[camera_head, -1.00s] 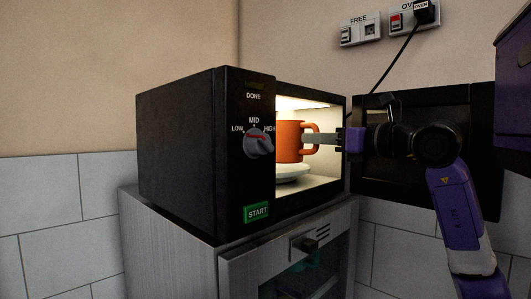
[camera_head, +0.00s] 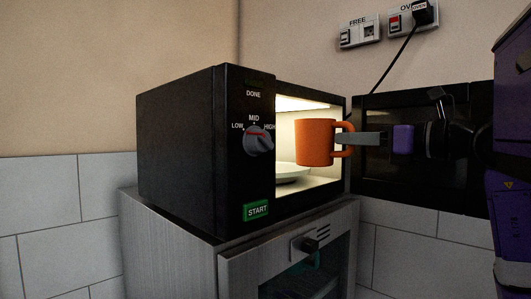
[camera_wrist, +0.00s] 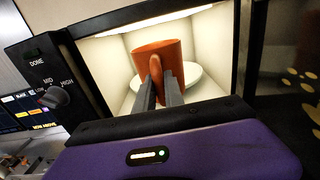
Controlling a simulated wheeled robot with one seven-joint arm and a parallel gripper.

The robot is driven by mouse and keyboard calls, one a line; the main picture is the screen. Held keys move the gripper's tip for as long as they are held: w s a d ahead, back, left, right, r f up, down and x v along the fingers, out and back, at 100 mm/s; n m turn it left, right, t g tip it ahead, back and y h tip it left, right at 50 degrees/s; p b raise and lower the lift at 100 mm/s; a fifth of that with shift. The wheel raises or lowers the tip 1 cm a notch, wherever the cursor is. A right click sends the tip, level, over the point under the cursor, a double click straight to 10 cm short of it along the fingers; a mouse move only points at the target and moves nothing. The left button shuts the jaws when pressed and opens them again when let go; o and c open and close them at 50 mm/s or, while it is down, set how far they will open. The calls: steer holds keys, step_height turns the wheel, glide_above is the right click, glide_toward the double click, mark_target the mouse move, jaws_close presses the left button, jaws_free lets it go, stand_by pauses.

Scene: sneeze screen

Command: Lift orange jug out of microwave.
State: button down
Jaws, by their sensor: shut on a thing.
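The orange jug (camera_head: 315,142) is upright at the microwave's opening, in front of and above the white plate (camera_head: 291,173). Its handle points right, toward my gripper (camera_head: 345,139). My gripper is shut on the handle. In the wrist view the two fingers (camera_wrist: 160,92) close on the handle of the orange jug (camera_wrist: 172,55), with the white plate (camera_wrist: 196,76) behind it. The black microwave (camera_head: 190,150) has a lit interior, and its door (camera_head: 425,110) stands open to the right. The jug's inside is hidden in the head view.
The microwave stands on a grey metal cabinet (camera_head: 175,240) with a knob on its front. A plug and black cable (camera_head: 398,60) hang from the wall sockets behind the door. The open door lies behind my arm. Space in front of the opening looks clear.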

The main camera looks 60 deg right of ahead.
steer(key=b+v, duration=0.1)
steer(key=v, duration=2)
stand_by(0.5)
